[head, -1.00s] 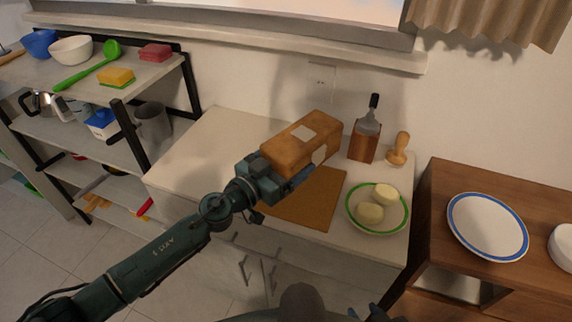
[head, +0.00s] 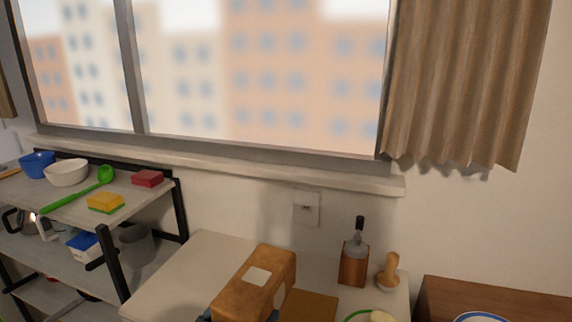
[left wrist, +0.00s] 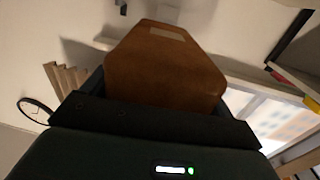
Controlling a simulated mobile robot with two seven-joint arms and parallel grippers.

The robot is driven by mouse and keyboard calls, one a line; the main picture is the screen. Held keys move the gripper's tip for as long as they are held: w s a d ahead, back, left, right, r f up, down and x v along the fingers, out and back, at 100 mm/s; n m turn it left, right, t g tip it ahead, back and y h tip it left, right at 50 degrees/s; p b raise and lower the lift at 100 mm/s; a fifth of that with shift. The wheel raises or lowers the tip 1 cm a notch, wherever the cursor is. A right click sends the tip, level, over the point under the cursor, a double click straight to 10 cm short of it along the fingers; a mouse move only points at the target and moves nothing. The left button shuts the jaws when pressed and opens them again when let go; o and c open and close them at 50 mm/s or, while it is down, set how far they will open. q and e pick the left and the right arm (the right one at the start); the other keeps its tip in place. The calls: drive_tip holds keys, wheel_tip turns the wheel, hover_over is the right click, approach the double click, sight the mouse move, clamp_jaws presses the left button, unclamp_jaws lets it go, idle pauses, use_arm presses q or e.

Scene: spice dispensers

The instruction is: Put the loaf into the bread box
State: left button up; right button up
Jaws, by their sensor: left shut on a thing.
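The loaf (head: 255,282) is a brown, box-shaped block with pale patches, at the bottom centre of the head view. My left gripper (left wrist: 160,98) is shut on it, with a dark jaw on either side in the left wrist view. The loaf (left wrist: 165,65) is tilted and fills the space between the jaws there. In the head view the loaf and the lower picture edge hide most of this gripper. I cannot make out a bread box in these frames. My right gripper is not in view.
The pale counter (head: 185,265) holds a brown board (head: 315,306), a wooden block with a utensil (head: 353,265) and a wooden masher (head: 389,271). A shelf rack (head: 150,205) with bowls and sponges stands left. A wooden cabinet (head: 430,292) stands right. The window is behind.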

use_arm(q)
drive_tip(key=s+a+r+n+t+y, duration=0.1)
drive_tip(key=s+a+n+y, duration=0.3)
drive_tip(key=s+a+y, duration=0.3)
drive_tip(key=s+a, duration=0.1)
drive_tip(key=a, duration=0.4)
drive_tip(key=shift+n, duration=0.3)
drive_tip(key=shift+d+r, duration=0.1)
drive_tip(key=shift+d, duration=0.1)
drive_tip(key=shift+a+t, duration=0.1)
drive_tip(key=shift+t, duration=0.2)
idle(0.4)
